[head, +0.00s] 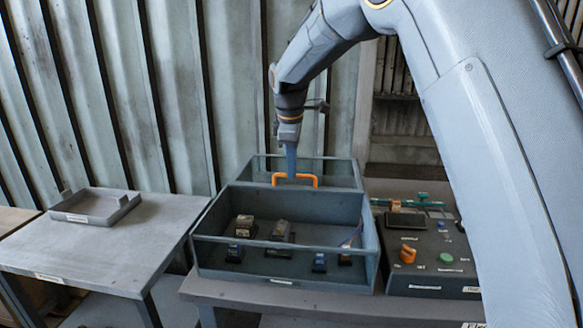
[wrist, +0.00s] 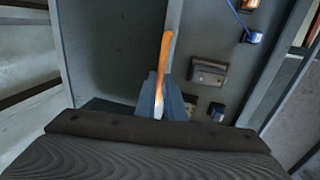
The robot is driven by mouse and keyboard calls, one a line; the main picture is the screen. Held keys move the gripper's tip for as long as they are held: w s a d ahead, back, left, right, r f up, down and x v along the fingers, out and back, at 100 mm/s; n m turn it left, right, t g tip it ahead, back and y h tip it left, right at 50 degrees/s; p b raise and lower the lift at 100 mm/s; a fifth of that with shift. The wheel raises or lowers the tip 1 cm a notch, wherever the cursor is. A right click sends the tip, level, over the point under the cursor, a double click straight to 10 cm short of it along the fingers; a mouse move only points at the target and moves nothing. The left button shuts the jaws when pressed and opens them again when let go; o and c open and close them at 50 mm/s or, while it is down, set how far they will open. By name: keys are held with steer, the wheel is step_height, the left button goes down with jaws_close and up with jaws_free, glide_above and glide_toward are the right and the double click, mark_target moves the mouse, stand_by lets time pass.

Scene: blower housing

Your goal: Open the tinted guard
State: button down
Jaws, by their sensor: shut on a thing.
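The fingers hide part of the handle.
Several small dark blocks (head: 281,230) sit inside the box. A control box (head: 430,262) with an orange knob (head: 408,255) and a green button (head: 446,257) stands right of it. A grey tray (head: 95,207) lies on the left table (head: 95,250). A ribbed wall (head: 150,90) stands behind.

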steer(key=c, duration=1.8)
jaws_free()
steer(key=shift+c, duration=0.2)
steer(key=shift+r, duration=0.1)
step_height(320, 180, up, 8)
steer(key=s+b, duration=0.1)
steer(key=shift+s+f+b, duration=0.25)
steer(key=shift+b, duration=0.15)
